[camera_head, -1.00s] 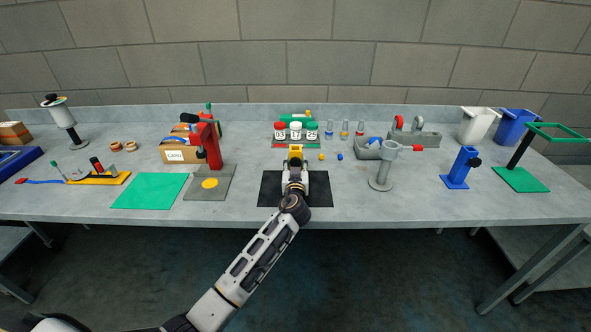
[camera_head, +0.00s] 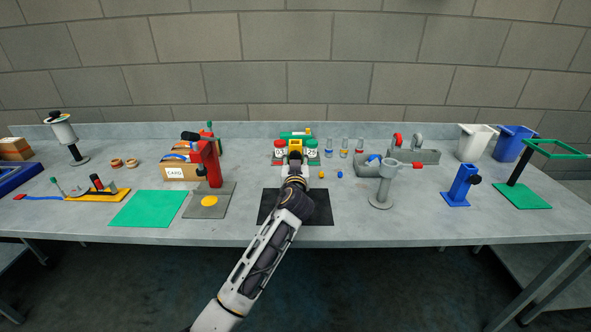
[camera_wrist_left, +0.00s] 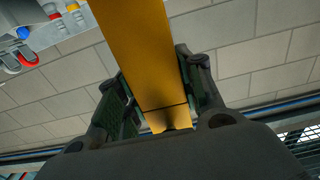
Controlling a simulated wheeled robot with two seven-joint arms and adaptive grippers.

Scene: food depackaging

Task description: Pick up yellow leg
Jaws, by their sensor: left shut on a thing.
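The yellow leg (camera_head: 295,143) is a flat yellow bar between the fingers of my left gripper (camera_head: 295,158). In the left wrist view the yellow leg (camera_wrist_left: 147,45) runs from the top edge down between both fingers of the gripper (camera_wrist_left: 163,95), which is shut on it. In the head view the gripper is over the back of the black mat (camera_head: 317,207), in front of the rack of jars. The leg's far end is out of the wrist view. My right gripper is in neither view.
Jars with red (camera_head: 279,150) and green lids (camera_head: 312,150) stand behind the gripper. A red press (camera_head: 210,165) is to the left, and a grey stand (camera_head: 384,185) to the right. Small blue (camera_head: 339,175) and yellow pieces lie nearby. The green mat (camera_head: 148,208) is bare.

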